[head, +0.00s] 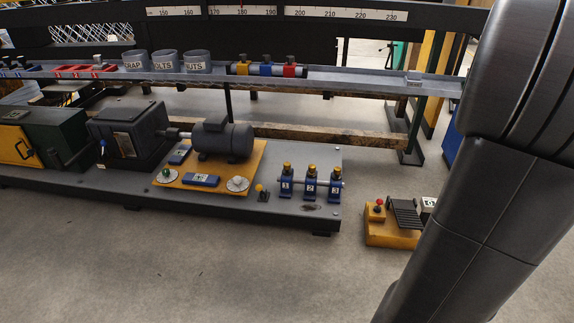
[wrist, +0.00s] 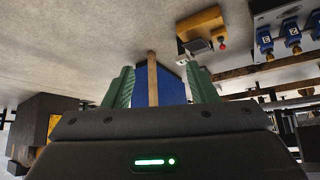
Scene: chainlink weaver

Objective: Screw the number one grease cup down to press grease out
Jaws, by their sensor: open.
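Three blue bearing blocks marked 1, 2 and 3 stand in a row on a shaft at the right end of the grey bench in the head view. The number one block (head: 286,187) is leftmost, and its brass grease cup (head: 287,166) sits upright on top. The number two cup (head: 311,168) and number three cup (head: 336,171) are to its right. Blue blocks (wrist: 292,33) show upside down at the wrist view's upper right, well away from my gripper. My gripper (wrist: 160,78) is open with green fingers and touches no cup. The head view does not show it.
A yellow pedal unit (head: 392,232) with a red button stands on the floor right of the bench. A motor (head: 222,138) on a yellow plate is left of the blocks. A long grey rail (head: 340,79) with cups runs behind. Floor in front is clear.

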